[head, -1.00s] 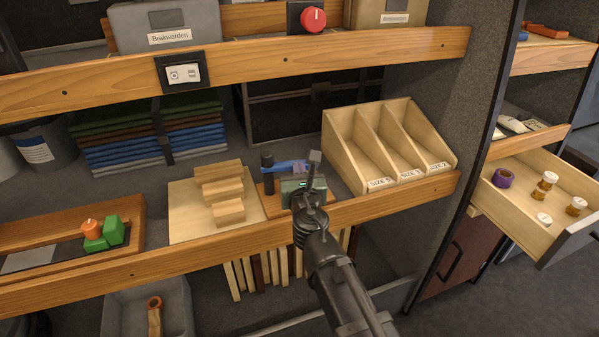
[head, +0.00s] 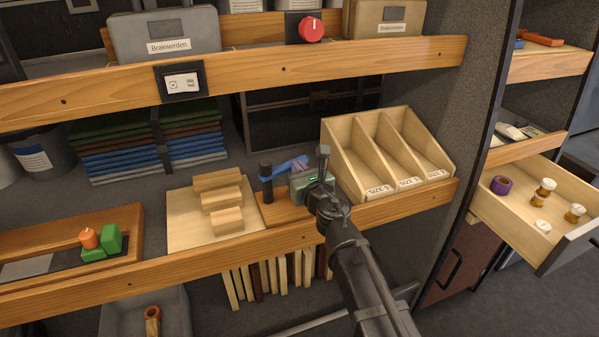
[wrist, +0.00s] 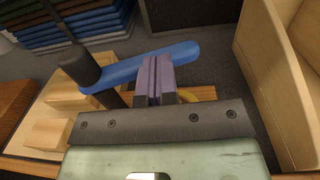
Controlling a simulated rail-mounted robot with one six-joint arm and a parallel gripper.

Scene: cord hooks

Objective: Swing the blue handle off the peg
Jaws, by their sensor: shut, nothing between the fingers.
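The blue handle (head: 290,166) is a long, flat bar on the small wooden board. In the wrist view the blue handle (wrist: 120,72) slants up to the right, its left end by a black-capped post (wrist: 78,62). That dark post (head: 266,178) stands upright in the head view. A second dark stub (wrist: 113,99) shows under the handle; I cannot tell which is the peg. My gripper (head: 300,166) is shut and empty. Its purple fingers (wrist: 156,80) overlap the handle's near edge toward its right end; contact is unclear. They hide part of the handle.
A wooden divided bin (head: 385,155) stands close on the right. Stacked wooden blocks (head: 220,200) lie on a board to the left. The shelf's front lip (head: 240,243) runs below my arm, and folded cloths (head: 150,140) lie behind.

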